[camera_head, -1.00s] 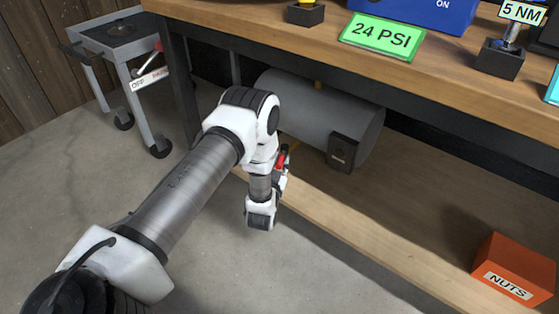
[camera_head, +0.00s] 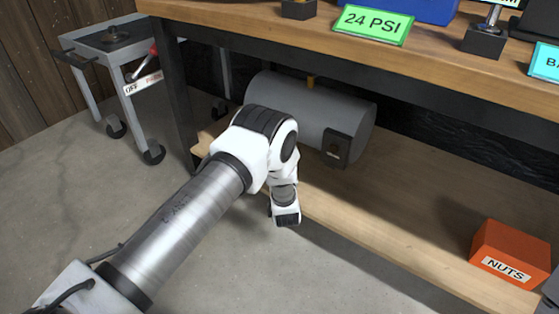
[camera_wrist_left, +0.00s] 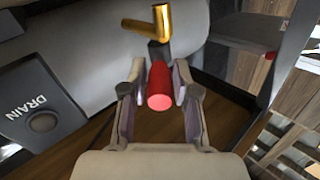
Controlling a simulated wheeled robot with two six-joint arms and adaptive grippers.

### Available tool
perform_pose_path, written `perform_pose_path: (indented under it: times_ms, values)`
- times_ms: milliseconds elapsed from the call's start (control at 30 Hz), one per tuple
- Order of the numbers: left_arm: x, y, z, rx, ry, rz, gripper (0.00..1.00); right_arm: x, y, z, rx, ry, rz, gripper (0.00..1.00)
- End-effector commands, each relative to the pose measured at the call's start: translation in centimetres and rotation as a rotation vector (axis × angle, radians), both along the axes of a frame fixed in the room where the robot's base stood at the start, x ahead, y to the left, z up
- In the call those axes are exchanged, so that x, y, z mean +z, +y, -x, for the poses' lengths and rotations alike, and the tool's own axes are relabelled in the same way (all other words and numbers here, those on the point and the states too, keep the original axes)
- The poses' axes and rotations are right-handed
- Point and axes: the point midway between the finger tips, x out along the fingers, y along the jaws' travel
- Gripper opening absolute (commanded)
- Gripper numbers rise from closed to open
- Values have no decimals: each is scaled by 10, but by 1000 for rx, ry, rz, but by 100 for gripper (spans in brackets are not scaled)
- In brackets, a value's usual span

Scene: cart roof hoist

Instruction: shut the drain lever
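The red drain lever handle (camera_wrist_left: 159,88) shows in the left wrist view, pointing toward the camera, below a brass fitting (camera_wrist_left: 152,24). My left gripper (camera_wrist_left: 158,72) is open, with one finger on each side of the red handle. A gap shows between the handle and each finger. The "DRAIN" plate (camera_wrist_left: 36,108) is at the left of that view. My left arm hides the lever and the fingers there. My right gripper is out of view.
The bench top (camera_head: 250,20) overhangs the tank, and a lower wooden shelf (camera_head: 400,252) runs below it. An orange "NUTS" box (camera_head: 508,245) sits on the shelf at the right. A grey cart (camera_head: 100,42) stands at the left. The shelf between tank and box is clear.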

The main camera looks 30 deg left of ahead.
Motion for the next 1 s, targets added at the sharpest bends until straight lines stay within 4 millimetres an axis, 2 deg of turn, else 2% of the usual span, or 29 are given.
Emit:
perform_pose_path:
  times_ms: [300,433,567,800,1000]
  values:
    - [0,0,0,-1,0,0,50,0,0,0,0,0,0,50]
    - [-1,-6,7,-3,2,-1,50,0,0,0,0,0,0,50]
    - [-1,-19,29,-5,5,-3,50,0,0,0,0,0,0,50]
    - [0,-51,81,-5,2,-2,50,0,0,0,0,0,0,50]
    - [0,-62,102,-1,0,-1,50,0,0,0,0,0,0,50]
